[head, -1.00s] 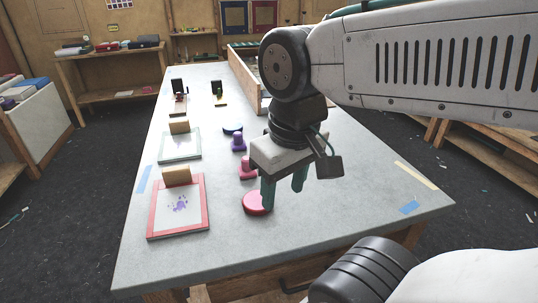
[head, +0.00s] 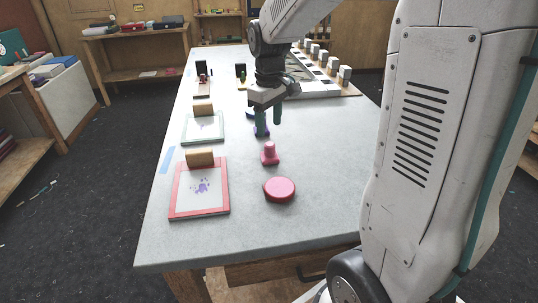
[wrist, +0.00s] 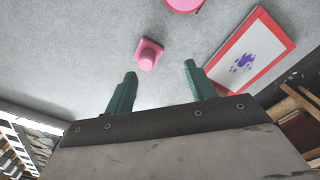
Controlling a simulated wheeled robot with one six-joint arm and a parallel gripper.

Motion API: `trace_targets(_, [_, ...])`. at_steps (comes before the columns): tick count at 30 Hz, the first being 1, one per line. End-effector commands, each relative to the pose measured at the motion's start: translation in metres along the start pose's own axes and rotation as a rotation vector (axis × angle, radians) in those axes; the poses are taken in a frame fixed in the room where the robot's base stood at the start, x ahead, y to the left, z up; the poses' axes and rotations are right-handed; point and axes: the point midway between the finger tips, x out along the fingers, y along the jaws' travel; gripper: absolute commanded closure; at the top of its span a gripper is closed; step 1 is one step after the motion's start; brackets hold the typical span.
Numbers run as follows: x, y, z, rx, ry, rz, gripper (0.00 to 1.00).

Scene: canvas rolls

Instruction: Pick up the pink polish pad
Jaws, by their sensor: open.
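A round, flat pink pad (head: 279,189) lies on the near part of the grey table, right of a red-framed board. Its edge also shows at the top of the wrist view (wrist: 185,4). A pink knobbed block (head: 269,153) stands just behind it, and in the wrist view this block (wrist: 148,54) is ahead of the fingers, between their lines. My gripper (head: 267,116) is open and empty, with green fingers pointing down, farther back along the table than both pink things.
The red-framed board (head: 199,212) with purple marks lies at the left, with a pale-framed one (head: 202,138) behind it. A wooden tray with several pale blocks (head: 345,73) is at the back right. The grey table (head: 315,220) is clear around the round pad.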

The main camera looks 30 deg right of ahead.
Motion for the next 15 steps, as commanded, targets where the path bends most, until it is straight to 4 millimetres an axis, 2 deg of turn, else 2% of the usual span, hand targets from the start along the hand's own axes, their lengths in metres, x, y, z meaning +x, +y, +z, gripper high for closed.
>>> trace_targets(1, [0.009,0.008,-0.006,-0.009,-0.006,-0.004,0.45])
trace_targets(6, [0.024,0.024,-0.019,-0.039,-0.01,-0.007,0.45])
trace_targets(15, [0.054,0.027,-0.021,-0.046,-0.013,-0.009,0.45])
